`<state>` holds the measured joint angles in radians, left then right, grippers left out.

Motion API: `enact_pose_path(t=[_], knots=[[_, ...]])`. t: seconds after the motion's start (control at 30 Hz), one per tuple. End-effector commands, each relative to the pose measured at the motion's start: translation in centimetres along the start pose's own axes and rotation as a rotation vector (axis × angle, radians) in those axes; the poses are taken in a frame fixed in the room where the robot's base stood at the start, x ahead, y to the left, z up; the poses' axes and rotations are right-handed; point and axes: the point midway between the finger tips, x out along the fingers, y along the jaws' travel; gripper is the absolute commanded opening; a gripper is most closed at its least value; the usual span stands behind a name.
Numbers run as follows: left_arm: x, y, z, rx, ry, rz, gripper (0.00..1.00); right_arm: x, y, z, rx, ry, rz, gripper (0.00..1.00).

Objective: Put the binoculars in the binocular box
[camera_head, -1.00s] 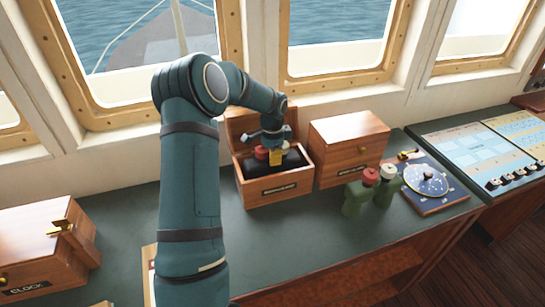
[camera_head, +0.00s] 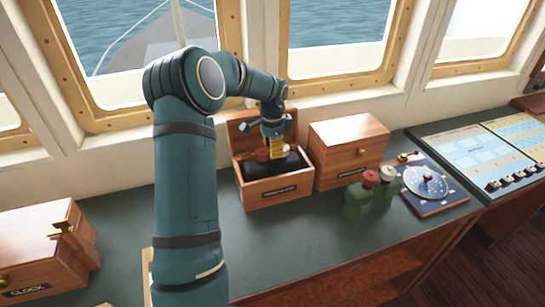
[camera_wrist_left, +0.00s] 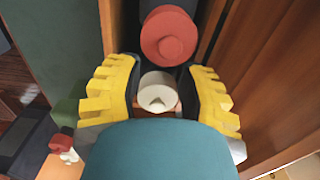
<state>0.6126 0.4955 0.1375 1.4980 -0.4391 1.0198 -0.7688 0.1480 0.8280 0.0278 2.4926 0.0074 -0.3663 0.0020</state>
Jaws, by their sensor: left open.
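Black binoculars (camera_head: 258,170) with one red and one white eyepiece end sit inside the open wooden binocular box (camera_head: 280,193). Its lid is raised at the back. My left gripper (camera_head: 277,150) is over the box, pointing down. In the left wrist view, its yellow fingers (camera_wrist_left: 156,88) are open on either side of the white end (camera_wrist_left: 158,91). The red end (camera_wrist_left: 168,36) lies beyond the fingers. The gripper and arm hide part of the binoculars and lid. My right gripper is not in view.
A green pair with red and white ends (camera_head: 370,195) stands on the counter (camera_head: 300,235) to the right. A closed wooden box (camera_head: 345,150) is close beside the open one. A chart board (camera_head: 430,187) and clock box (camera_head: 40,245) flank them. The front counter is clear.

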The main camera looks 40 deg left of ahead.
Motion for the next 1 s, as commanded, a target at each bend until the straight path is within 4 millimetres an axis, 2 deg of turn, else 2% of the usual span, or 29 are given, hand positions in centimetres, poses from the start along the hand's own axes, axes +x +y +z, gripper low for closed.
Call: enact_pose_path(t=[0.03,0.2,0.4,1.0], knots=[[-1.3,-0.1,0.0,-0.001,0.003,-0.005,0.38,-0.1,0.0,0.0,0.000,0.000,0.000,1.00],[-4.5,0.0,0.0,0.000,0.003,-0.003,0.38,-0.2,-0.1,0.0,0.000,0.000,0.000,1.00],[-6.8,0.0,0.0,-0.001,0.001,-0.001,0.38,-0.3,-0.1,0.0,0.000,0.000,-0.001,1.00],[-7.3,0.0,0.0,-0.001,0.000,0.001,0.38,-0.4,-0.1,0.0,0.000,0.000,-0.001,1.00]])
